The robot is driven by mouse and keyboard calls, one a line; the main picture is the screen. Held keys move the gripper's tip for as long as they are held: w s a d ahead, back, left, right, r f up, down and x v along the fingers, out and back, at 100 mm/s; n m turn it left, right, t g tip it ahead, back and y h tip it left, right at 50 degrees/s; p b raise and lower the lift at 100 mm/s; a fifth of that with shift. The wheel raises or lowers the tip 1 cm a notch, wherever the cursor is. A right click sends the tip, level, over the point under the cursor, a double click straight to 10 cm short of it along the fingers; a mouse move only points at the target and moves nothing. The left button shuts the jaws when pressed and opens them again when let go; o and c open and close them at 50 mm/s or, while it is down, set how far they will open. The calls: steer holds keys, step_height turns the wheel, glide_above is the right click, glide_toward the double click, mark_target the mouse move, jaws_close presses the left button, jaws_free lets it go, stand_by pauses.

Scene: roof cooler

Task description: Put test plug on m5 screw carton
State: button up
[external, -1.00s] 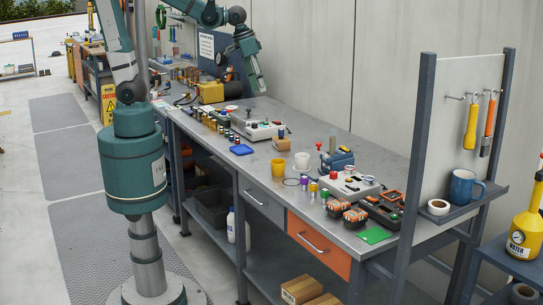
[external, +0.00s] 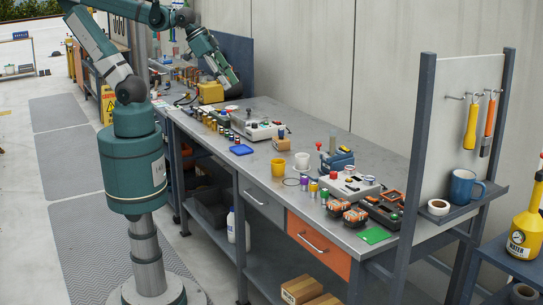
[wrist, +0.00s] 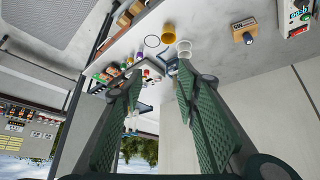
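A small brown carton (external: 278,144) stands on the bench beside the grey control box. In the wrist view a labelled brown carton (wrist: 242,27), which looks like the M5 screw carton, is at the upper right. A small dark round piece (wrist: 248,38) is at its top face and seems to rest on it. It may be the test plug, but it is too small to be sure. My gripper (external: 235,89) hangs above the far part of the bench, apart from the carton. In the wrist view my gripper (wrist: 160,71) has its fingers spread with nothing between them.
The grey control box (external: 258,127) stands left of the carton. A yellow case (external: 210,92) is close to my gripper. The bench's front middle has some free room.

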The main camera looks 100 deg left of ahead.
steer(key=shift+s+d+m+t, duration=0.3)
steer(key=shift+s+d+m, duration=0.1)
steer(key=shift+s+d, duration=0.45)
steer(key=shift+f, duration=0.1)
step_height(320, 180, down, 9)
steer(key=b, duration=0.8)
steer(key=shift+r+b, duration=0.2)
steer(key=shift+b, duration=0.2)
stand_by(0.4)
